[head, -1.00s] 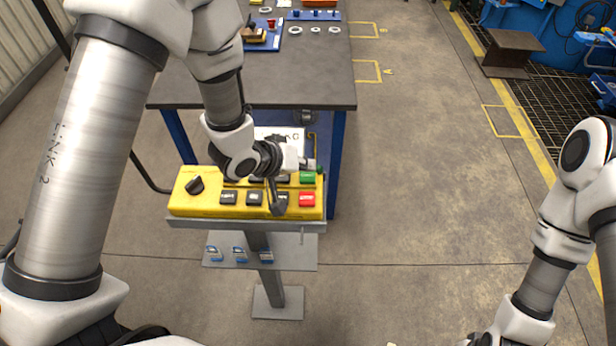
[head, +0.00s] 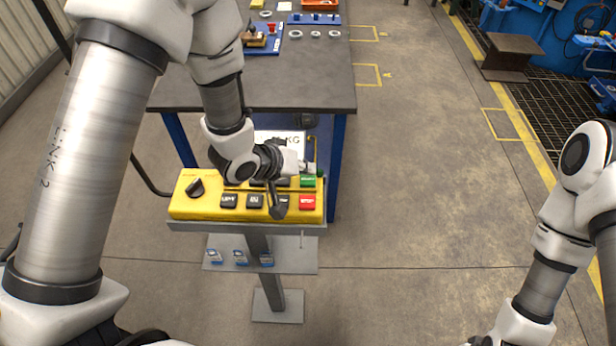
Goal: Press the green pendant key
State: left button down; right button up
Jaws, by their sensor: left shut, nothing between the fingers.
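The yellow pendant box (head: 215,211) lies on a grey stand in front of the dark table. Its green key (head: 308,181) is at the upper right of the box, above the red key (head: 307,202). Several black keys and a black knob (head: 195,187) are on the same face. My left gripper (head: 278,208) is shut and empty, over the box just left of the red key and below left of the green key. It hides parts of some black keys. Whether its tips touch the box I cannot tell. My right gripper is not in view.
The dark table (head: 300,80) behind carries a blue tray (head: 264,42) and several pale rings. A lower shelf (head: 290,255) on the stand holds small blue items. The floor right of the stand is clear.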

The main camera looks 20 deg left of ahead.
aim_at(305, 180)
pick_arm(q)
jog(key=shift+f, duration=0.1)
jog(key=shift+f, duration=0.35)
jog(key=shift+f+b, duration=0.35)
jog(key=shift+f, duration=0.1)
dwell(0.6)
jog(key=shift+s+r, duration=0.1)
jog(key=shift+r+p, duration=0.8)
jog(key=shift+p, duration=0.15)
notch_tip(305, 180, up, 5)
jog(key=p, duration=0.5)
jog(key=shift+r, duration=0.1)
